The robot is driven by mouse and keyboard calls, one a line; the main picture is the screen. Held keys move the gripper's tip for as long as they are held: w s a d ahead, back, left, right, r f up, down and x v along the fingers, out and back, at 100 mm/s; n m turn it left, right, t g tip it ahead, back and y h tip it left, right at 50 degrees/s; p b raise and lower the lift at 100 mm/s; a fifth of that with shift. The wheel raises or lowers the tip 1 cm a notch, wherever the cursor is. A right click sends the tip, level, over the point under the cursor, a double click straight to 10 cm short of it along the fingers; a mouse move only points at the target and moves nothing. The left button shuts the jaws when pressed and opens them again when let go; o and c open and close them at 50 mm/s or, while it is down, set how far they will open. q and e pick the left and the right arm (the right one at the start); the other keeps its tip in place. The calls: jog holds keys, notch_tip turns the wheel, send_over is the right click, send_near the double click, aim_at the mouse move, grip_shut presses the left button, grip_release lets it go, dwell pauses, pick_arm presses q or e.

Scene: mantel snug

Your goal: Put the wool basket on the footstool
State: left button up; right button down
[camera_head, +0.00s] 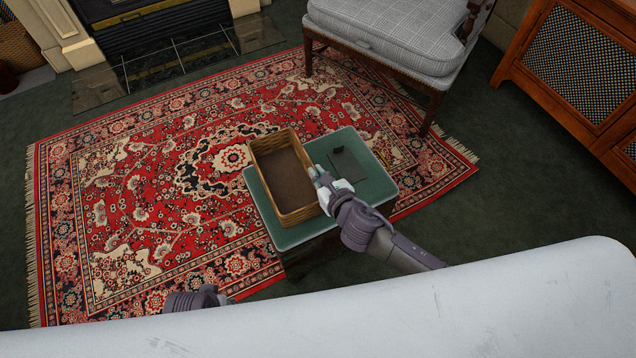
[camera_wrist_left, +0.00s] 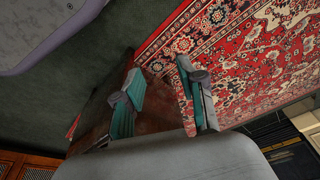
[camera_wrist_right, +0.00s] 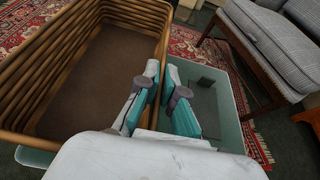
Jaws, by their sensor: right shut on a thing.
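The wool basket (camera_head: 286,177) is a tan wicker, rectangular basket with a flat brown inside. It is over the left part of the green-topped footstool (camera_head: 378,180); I cannot tell whether its base rests on the top. It also fills the left of the right wrist view (camera_wrist_right: 95,75). My right gripper (camera_head: 320,177) is shut on the basket's right wall, with its teal fingers close together in the right wrist view (camera_wrist_right: 162,72). My left gripper (camera_wrist_left: 157,72) is open and empty, its fingers apart; only part of that arm shows at the head view's bottom.
A small dark object (camera_head: 337,151) lies on the footstool's right part. A red patterned rug (camera_head: 150,215) spreads to the left, with clear floor room. A grey checked armchair (camera_head: 400,35) stands behind, a wooden cabinet (camera_head: 570,80) at the right, and a fireplace (camera_head: 130,40) at the back left.

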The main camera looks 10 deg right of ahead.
notch_tip(320, 180, down, 3)
jog(key=shift+f+b, duration=0.15)
jog(key=shift+b, duration=0.7)
pick_arm(q)
jog(key=w+v, duration=0.1)
jog(key=v, duration=0.5)
jog(key=shift+w+r+t, duration=0.3)
jog(key=shift+w+r, duration=0.2)
pick_arm(e)
jog(key=shift+f, duration=0.1)
jog(key=c, duration=1.7)
grip_release()
jog(key=shift+f, duration=0.15)
jog(key=shift+c, duration=0.2)
jog(key=o, duration=0.4)
pick_arm(q)
jog(key=shift+r, duration=0.15)
jog(key=shift+r, duration=0.1)
pick_arm(e)
jog(key=shift+r, duration=0.2)
